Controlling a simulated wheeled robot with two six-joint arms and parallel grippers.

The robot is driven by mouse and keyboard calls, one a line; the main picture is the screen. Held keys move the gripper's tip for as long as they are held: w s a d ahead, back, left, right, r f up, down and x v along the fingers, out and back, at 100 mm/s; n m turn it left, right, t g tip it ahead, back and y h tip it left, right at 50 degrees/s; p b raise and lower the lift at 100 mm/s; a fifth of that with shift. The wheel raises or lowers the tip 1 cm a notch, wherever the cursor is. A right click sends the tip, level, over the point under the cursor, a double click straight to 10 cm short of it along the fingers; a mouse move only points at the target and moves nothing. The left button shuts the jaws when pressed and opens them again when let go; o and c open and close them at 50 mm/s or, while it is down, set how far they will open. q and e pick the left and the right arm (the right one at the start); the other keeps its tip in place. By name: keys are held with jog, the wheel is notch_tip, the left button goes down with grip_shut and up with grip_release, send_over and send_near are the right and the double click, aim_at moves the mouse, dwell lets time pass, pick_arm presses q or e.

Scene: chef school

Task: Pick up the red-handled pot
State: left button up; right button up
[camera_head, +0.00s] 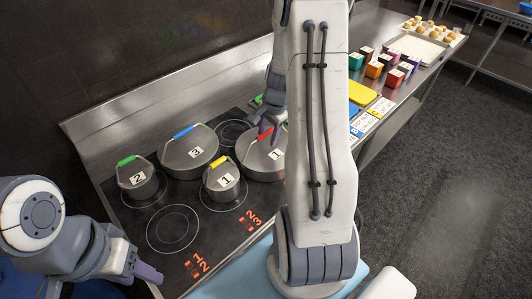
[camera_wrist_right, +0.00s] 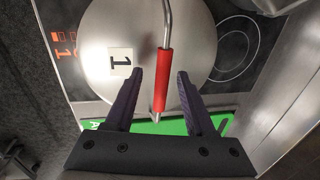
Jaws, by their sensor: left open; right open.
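The red-handled pot (camera_head: 258,161) is a wide silver pot with a label "1", at the right of the black cooktop in the head view. My right arm hides its right part. In the right wrist view its lid (camera_wrist_right: 102,55) fills the middle, and the red handle grip (camera_wrist_right: 163,80) lies between the two fingers. My right gripper (camera_wrist_right: 161,100) is open, with a finger on either side of the handle and gaps on both sides. In the head view my right gripper (camera_head: 268,128) is over the pot, partly hidden. My left gripper (camera_head: 150,274) is open at the lower left, away from the pots.
On the cooktop stand a blue-handled pot (camera_head: 190,152) "3", a green-handled pot (camera_head: 138,184) "2" and a yellow-handled pot (camera_head: 223,183) "1", close to the red-handled one. A green board (camera_wrist_right: 172,127) lies beside it. Colored containers (camera_head: 375,69) stand on the counter beyond.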

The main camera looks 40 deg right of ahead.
grip_shut()
dwell(1.3)
